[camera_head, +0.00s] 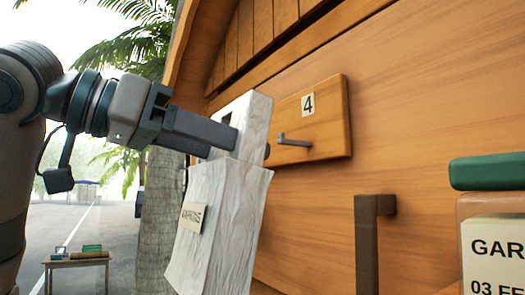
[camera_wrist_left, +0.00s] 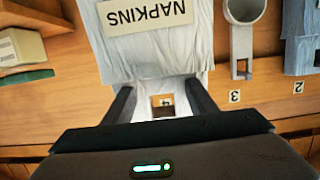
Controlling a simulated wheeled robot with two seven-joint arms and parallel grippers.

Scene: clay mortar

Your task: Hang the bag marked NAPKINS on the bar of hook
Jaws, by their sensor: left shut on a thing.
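The pale, wood-grained bag marked NAPKINS (camera_head: 225,215) hangs tilted from my left gripper (camera_head: 232,138), which is shut on its narrow top strap. In the left wrist view the NAPKINS label (camera_wrist_left: 143,13) reads upside down, and the strap lies between the fingers of my left gripper (camera_wrist_left: 163,98). To the right of the strap in the head view, the grey metal hook under number 4 (camera_head: 295,141) sticks out from a wooden plaque (camera_head: 335,120). Its bar is bare and apart from the bag. My right gripper is out of view.
A dark upright handle (camera_head: 367,245) stands below the plaque. A green-topped object (camera_head: 490,171) with a cream printed label fills the right edge.

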